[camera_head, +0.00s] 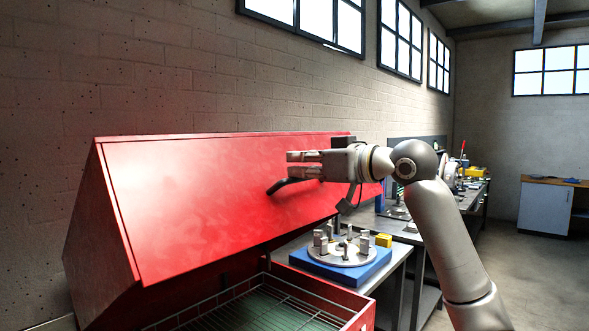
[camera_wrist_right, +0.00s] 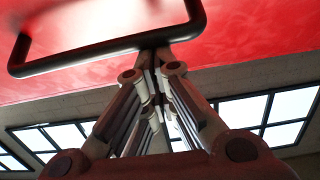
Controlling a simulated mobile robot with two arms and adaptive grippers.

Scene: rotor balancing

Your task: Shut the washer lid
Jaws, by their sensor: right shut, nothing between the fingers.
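The red washer lid (camera_head: 200,200) stands raised and tilted over the washer basin (camera_head: 360,310), which is open below it and shows a wire basket (camera_head: 268,305). The black lid handle (camera_head: 285,185) is partly hidden by my right gripper (camera_head: 290,163) in the head view. In the wrist view the handle (camera_wrist_right: 110,45) is a black bar loop on the red lid. My right gripper (camera_wrist_right: 155,55) is shut and empty, its fingertips right at the handle's bar; I cannot tell whether they touch it. My left gripper is not in view.
To the right of the washer, a bench carries a blue base (camera_head: 340,268) with a round metal fixture (camera_head: 342,255) and a yellow block (camera_head: 383,240). More benches with tools run along the wall behind my right arm. A white cabinet (camera_head: 545,207) stands at far right.

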